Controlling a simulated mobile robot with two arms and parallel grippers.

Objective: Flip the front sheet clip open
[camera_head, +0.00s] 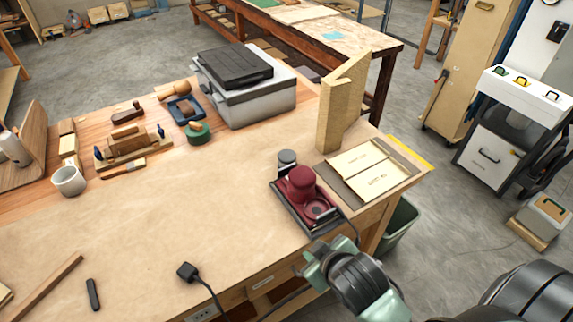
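A dark red sheet sander (302,190) with a round top knob sits in a shallow dark tray (290,217) near the front right edge of the workbench. A small pale part shows at its near right side; the sheet clip is too small to make out, and I cannot tell if it is open. My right gripper (314,256) comes in from the lower right, just in front of the tray and apart from the sander. Its fingers are too small and foreshortened to show whether they are open. My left gripper is out of view.
A grey cylinder (287,160) stands behind the sander. Two labelled sheets (362,172) lie on a board to the right, before an upright wooden piece (339,108). A black plug (187,271) with its cord lies front left. The middle of the workbench (190,215) is clear.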

